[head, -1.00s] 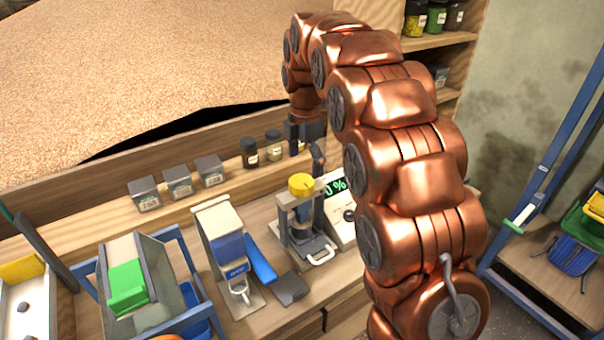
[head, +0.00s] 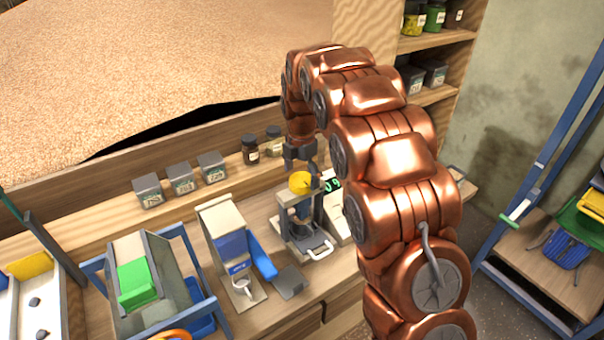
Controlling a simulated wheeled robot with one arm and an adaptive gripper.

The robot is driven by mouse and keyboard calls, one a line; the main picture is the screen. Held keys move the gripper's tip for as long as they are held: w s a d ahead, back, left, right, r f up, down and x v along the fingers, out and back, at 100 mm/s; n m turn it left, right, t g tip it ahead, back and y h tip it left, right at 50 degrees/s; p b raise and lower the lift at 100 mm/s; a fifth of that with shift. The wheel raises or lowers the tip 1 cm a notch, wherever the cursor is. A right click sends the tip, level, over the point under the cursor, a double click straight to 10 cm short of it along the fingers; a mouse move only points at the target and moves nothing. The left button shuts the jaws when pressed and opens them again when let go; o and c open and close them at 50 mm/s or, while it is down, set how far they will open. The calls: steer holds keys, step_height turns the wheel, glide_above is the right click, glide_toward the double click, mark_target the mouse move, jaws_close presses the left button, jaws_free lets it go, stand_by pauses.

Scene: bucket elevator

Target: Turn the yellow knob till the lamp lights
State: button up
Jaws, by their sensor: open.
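The yellow knob (head: 300,182) sits on top of a small grey press-like stand (head: 301,236) on the wooden bench. My gripper (head: 302,172) hangs from the copper arm just above and behind the knob, with one dark finger close to the knob's right side. It is open; I cannot tell whether a finger touches the knob. A white meter box (head: 337,214) stands to the right of the stand, with green digits on a dark display, partly hidden by my arm. I cannot make out a lit lamp.
A blue and white dispenser (head: 229,243) and a blue-framed bin with a green block (head: 136,283) are to the left. A blue rack (head: 519,209) stands at right.

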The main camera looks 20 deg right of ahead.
steer(key=shift+f, duration=0.45)
steer(key=c, duration=1.1)
